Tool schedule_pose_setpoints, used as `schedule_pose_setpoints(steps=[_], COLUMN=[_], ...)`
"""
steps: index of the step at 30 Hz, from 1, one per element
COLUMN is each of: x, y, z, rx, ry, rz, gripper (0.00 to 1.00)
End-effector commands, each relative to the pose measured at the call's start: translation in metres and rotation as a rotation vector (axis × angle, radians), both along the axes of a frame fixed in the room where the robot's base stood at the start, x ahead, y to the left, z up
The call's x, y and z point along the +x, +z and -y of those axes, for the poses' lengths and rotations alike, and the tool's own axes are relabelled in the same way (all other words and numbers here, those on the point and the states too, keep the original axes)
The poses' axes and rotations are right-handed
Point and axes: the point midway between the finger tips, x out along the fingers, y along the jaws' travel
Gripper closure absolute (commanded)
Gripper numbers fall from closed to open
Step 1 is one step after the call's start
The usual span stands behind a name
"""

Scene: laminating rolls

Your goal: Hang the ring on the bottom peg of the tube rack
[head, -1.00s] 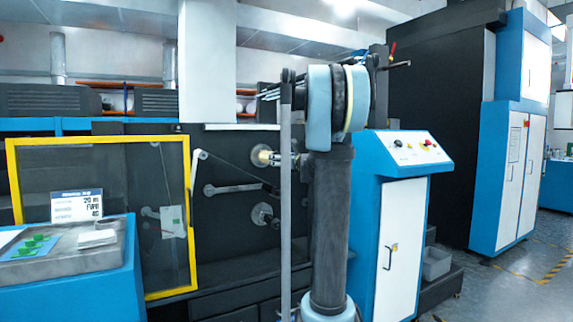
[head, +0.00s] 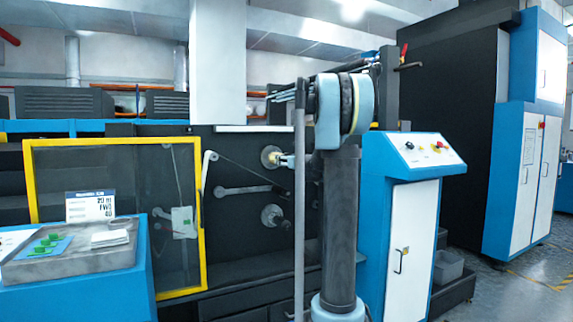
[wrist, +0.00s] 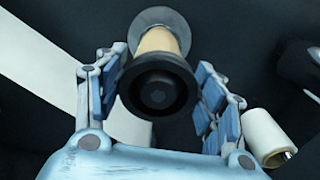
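In the wrist view, a round black cap (wrist: 157,86) on the end of a tan core (wrist: 158,41) sits between the fingers of my gripper (wrist: 158,75). The fingers are spread on either side of the cap, and I cannot tell whether they touch it. A grey disc (wrist: 160,17) stands behind the core. In the head view, the upper round holder (head: 269,157) is on the dark machine face, and a lower one (head: 271,216) is below it. My gripper there is mostly hidden behind my arm. I cannot clearly make out the ring or the tube rack.
A white roll (wrist: 264,137) shows at the right of the wrist view. In the head view, a yellow-framed clear door (head: 115,215) and a blue stand (head: 80,290) are at left. A blue control cabinet (head: 413,200) stands right of my arm. Open floor lies farther right.

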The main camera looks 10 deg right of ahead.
Motion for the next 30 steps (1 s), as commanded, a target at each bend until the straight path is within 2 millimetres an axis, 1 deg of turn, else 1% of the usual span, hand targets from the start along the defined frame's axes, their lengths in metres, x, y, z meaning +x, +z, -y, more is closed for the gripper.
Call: schedule_pose_setpoints(steps=[8,14,20,30], x=[0.0,-0.004,-0.014,-0.034], y=[0.0,0.0,0.0,-0.001], z=[0.0,0.002,0.005,0.012], rx=[0.0,0.0,0.0,0.0], ry=[0.0,0.0,-0.001,-0.001], rz=[0.0,0.0,0.0,-0.001], gripper=[0.61,0.61,0.61,0.61])
